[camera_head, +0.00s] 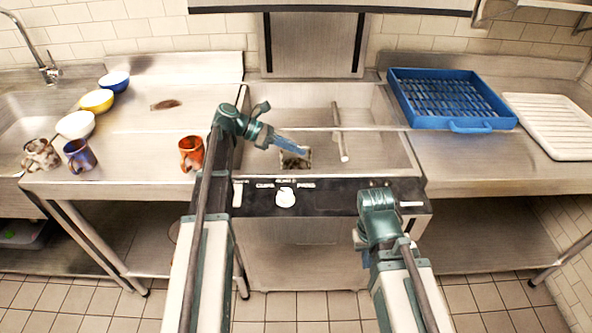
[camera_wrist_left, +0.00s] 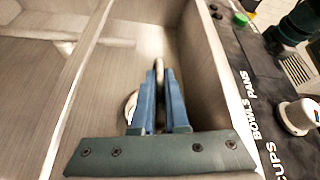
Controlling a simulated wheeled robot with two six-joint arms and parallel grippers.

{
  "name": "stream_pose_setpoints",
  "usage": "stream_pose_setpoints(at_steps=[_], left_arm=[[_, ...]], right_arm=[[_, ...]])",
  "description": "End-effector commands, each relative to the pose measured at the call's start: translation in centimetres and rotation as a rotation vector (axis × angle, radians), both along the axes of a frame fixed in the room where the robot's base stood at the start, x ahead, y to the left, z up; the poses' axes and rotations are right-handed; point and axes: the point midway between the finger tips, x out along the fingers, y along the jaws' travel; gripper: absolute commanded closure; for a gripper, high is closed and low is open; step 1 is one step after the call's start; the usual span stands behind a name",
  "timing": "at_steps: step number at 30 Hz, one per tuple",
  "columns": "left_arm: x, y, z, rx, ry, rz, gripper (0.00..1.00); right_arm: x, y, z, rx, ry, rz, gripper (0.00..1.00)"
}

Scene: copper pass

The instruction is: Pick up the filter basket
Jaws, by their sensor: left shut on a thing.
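The filter basket (camera_head: 296,160) is a small dark, speckled square piece in the metal well of the machine. My left gripper (camera_head: 303,150) reaches down into the well from the left, its blue fingers at the basket's upper edge. In the left wrist view, the blue fingers (camera_wrist_left: 158,92) are close together on a thin, pale, upright part, apparently the basket's handle. The fingers hide most of the basket there. My right arm is over the front panel on the right; its fingers do not show.
The well walls enclose the left gripper. The front panel (camera_head: 330,195) has a white knob (camera_head: 286,197). An orange mug (camera_head: 192,153) is on the left counter; a blue rack (camera_head: 450,98) is on the right.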

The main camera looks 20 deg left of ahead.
Motion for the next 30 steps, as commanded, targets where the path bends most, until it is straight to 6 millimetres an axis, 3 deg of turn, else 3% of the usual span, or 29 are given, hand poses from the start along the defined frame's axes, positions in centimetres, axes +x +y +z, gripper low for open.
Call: stream_pose_setpoints(at_steps=[23, 30], left_arm=[[0.0, 0.0, 0.0, 0.0, 0.0, 0.0, 1.0], [0.0, 0.0, 1.0, 0.0, 0.0, 0.0, 1.0]], right_arm=[[0.0, 0.0, 0.0, 0.0, 0.0, 0.0, 1.0], [0.0, 0.0, 1.0, 0.0, 0.0, 0.0, 1.0]])
